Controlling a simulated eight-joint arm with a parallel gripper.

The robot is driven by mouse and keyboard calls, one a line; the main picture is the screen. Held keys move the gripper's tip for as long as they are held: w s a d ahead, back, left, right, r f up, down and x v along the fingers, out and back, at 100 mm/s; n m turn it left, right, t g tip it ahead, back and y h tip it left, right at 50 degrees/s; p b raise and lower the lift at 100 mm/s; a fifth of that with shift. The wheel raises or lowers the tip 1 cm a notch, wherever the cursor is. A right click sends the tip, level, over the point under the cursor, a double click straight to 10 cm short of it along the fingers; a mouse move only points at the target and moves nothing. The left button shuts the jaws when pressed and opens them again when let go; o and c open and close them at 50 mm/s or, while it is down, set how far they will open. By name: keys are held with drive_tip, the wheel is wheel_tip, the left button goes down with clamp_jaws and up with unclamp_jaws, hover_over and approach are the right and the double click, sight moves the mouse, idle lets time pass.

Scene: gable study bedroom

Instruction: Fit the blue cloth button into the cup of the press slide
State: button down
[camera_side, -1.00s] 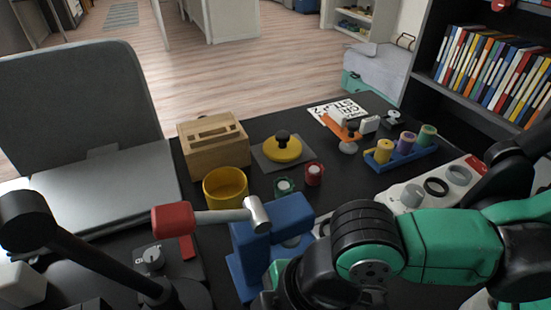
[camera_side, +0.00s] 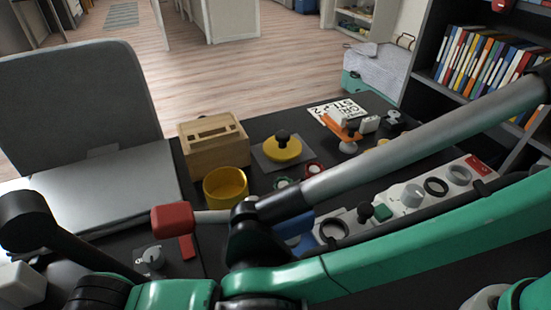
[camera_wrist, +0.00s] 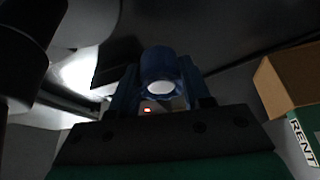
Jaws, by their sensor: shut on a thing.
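The blue cloth button (camera_wrist: 160,66), with a ruffled blue edge and a pale disc at its centre, shows in the wrist view. My gripper (camera_wrist: 160,88) is shut on it, with a finger on either side. In the side view my arm hides the gripper and the button. The blue press (camera_side: 298,226) is mostly covered by my arm there; its red handle (camera_side: 172,220) lies to the left. The cup of the press slide cannot be made out in either view.
A grey laptop (camera_side: 103,196) lies left. A cardboard box (camera_wrist: 285,80) shows in the wrist view.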

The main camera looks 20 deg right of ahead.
drive_tip(key=shift+w+a+f, duration=0.1)
drive_tip(key=shift+a+f, duration=0.05)
drive_tip(key=shift+a, duration=0.45)
drive_tip(key=shift+d+f, duration=0.1)
drive_tip(key=shift+f, duration=1.5)
drive_tip(key=shift+f, duration=0.15)
drive_tip(key=shift+c, duration=2)
unclamp_jaws()
drive_tip(key=v, duration=1.1)
drive_tip(key=shift+r, duration=0.35)
drive_tip(key=shift+o, duration=0.6)
drive_tip(key=shift+d+r, duration=0.1)
drive_tip(key=shift+r, duration=0.2)
